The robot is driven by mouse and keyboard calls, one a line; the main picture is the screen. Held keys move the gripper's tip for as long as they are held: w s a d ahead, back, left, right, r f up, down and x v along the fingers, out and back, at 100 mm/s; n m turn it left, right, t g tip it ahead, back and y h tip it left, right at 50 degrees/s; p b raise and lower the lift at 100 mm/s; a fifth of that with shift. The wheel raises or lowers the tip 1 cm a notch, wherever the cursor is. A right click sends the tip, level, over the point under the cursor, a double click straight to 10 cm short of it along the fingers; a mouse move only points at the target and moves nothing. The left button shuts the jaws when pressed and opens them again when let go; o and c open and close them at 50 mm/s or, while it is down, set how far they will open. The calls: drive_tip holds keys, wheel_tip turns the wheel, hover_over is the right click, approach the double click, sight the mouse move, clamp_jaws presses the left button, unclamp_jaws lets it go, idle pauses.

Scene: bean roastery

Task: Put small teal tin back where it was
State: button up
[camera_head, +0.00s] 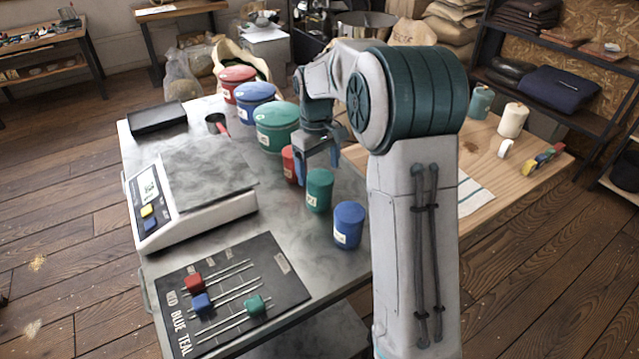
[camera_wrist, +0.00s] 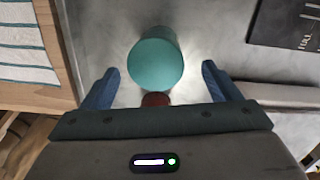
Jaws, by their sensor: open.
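The small teal tin (camera_head: 319,191) stands upright on the grey metal table (camera_head: 275,240), between the small red tin (camera_head: 291,165) and the small blue tin (camera_head: 348,225). My gripper (camera_head: 319,156) points down just behind and above the teal tin. In the wrist view, the round lid of the teal tin (camera_wrist: 155,62) shows ahead of and partly between the two spread blue fingers (camera_wrist: 160,72), apart from both. The red tin (camera_wrist: 155,99) shows between the fingers, nearer the palm. My gripper is open and holds nothing.
Large red (camera_head: 238,82), blue (camera_head: 254,100) and teal (camera_head: 277,125) tins stand behind. A scale (camera_head: 195,190) stands left. A black board (camera_head: 240,300) with red, blue and teal sliders lies in front. A wooden table (camera_head: 500,165) with a striped cloth adjoins at right.

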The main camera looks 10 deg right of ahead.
wheel_tip(320, 180, up, 4)
drive_tip(key=shift+w+f, duration=0.1)
drive_tip(key=shift+f, duration=0.1)
drive_tip(key=shift+a+r, duration=0.1)
drive_tip(key=shift+r, duration=0.15)
drive_tip(key=s+m+t, duration=0.3)
drive_tip(key=s+m, duration=0.2)
drive_tip(key=s, duration=2.3)
drive_tip(key=shift+r+m+t, duration=0.15)
drive_tip(key=shift+m+t, duration=0.15)
drive_tip(key=shift+t, duration=0.1)
